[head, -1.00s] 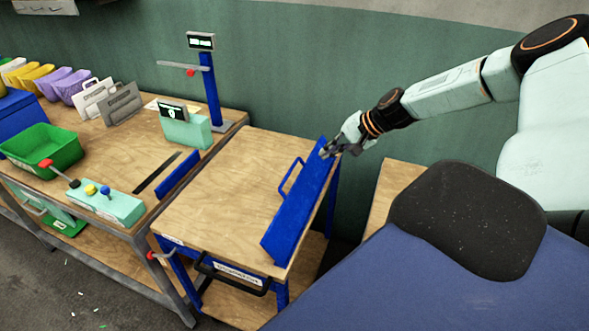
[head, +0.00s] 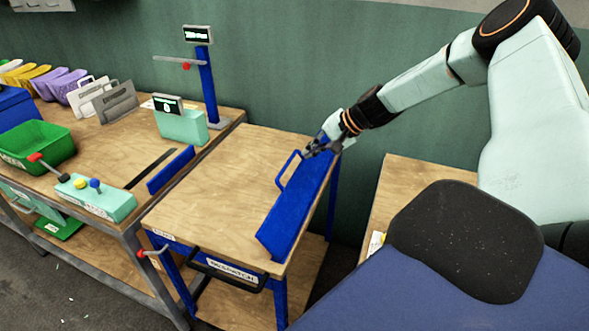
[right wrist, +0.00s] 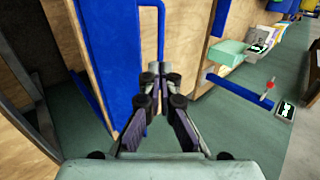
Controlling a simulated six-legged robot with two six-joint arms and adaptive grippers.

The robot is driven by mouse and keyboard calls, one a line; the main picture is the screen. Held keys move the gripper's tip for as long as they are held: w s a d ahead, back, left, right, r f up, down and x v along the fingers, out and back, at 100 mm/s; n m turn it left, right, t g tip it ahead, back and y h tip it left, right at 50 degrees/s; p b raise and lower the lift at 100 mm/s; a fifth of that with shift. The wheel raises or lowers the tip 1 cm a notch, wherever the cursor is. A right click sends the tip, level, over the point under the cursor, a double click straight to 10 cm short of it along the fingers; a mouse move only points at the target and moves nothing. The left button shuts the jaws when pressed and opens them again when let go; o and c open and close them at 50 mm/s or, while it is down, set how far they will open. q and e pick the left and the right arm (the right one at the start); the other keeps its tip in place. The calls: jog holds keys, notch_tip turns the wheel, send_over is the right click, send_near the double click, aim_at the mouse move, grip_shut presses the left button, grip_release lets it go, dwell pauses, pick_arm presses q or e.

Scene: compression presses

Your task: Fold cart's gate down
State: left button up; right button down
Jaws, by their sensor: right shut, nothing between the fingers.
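The cart (head: 205,185) has a wooden top and blue legs. Its gate is a long blue panel (head: 290,212) along the right edge of the top, standing tilted. A blue loop handle (head: 287,170) sticks out from its left side. My right gripper (head: 310,152) is shut and empty at the far end of the gate, by its upper edge. In the right wrist view the closed fingertips (right wrist: 155,72) are beside the blue panel (right wrist: 108,50) and just below the handle bar (right wrist: 160,45); contact is unclear. My left gripper is out of view.
A workbench (head: 125,160) stands left of the cart, with a green bin (head: 40,150), a lever box (head: 95,200) and a blue post (head: 207,90). A black front handle (head: 230,275) is on the cart. A green wall is behind.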

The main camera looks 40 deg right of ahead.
aim_at(286, 167)
jog(key=b+x, duration=0.3)
jog(key=x, duration=0.2)
jog(key=shift+w+d+f, duration=0.1)
jog(key=shift+d+f, duration=0.05)
jog(key=shift+f, duration=0.1)
jog(key=shift+b+x, duration=0.85)
jog(key=shift+b, duration=0.05)
jog(key=shift+w+f, duration=0.1)
jog(key=shift+w, duration=0.15)
jog(key=shift+s+a, duration=0.1)
jog(key=shift+a, duration=0.2)
